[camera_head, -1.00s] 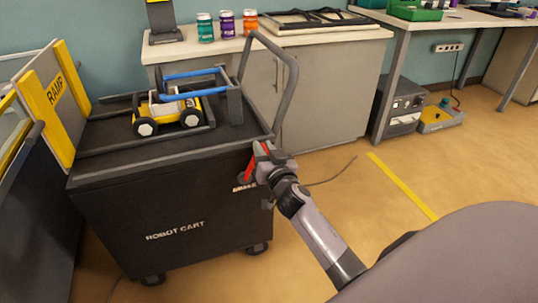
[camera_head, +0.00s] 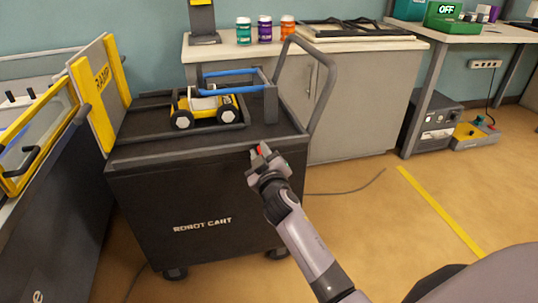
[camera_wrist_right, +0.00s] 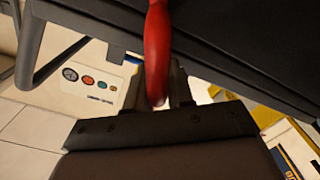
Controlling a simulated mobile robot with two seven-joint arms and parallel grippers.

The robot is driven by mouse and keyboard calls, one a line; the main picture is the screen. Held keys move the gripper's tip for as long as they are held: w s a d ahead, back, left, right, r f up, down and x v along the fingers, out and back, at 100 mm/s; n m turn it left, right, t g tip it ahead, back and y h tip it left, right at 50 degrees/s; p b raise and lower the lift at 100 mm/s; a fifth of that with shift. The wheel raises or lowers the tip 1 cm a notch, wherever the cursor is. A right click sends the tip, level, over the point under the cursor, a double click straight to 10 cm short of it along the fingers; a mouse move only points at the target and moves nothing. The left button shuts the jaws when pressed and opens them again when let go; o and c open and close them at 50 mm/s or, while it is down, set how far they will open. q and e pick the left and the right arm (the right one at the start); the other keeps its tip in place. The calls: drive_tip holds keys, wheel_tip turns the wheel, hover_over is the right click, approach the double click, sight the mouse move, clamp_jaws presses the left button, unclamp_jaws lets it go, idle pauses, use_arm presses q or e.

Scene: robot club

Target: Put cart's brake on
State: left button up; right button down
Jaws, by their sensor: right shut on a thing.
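The black robot cart (camera_head: 150,210) stands at left centre with its label facing me. Its red brake lever (camera_wrist_right: 157,45) runs down between the fingers of my right gripper in the right wrist view. In the head view only a small red part shows at the fingertips of my right gripper (camera_head: 261,153), by the cart's upper right front edge. My right gripper is shut on the lever. The BRAKE label is hidden behind my gripper. My left gripper is not in view.
A yellow wheeled robot (camera_head: 205,105) sits on the cart top, beside the grey push handle (camera_head: 331,75). A ramp panel (camera_head: 103,92) stands at the cart's left. A bench with several jars is behind. The floor to the right is open, with a yellow line (camera_head: 440,212).

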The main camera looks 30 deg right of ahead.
drive_tip(key=shift+w+a+f+n, duration=0.15)
drive_tip(key=shift+a+f+n, duration=0.1)
drive_tip(key=shift+a+n, duration=0.2)
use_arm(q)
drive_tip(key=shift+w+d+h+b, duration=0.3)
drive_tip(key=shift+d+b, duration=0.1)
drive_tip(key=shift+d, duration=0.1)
use_arm(e)
drive_tip(key=shift+a+n, duration=0.2)
drive_tip(key=shift+n, duration=0.15)
drive_tip(key=c, duration=1.1)
unclamp_jaws()
drive_tip(key=shift+w, duration=0.1)
drive_tip(key=shift+f, duration=0.1)
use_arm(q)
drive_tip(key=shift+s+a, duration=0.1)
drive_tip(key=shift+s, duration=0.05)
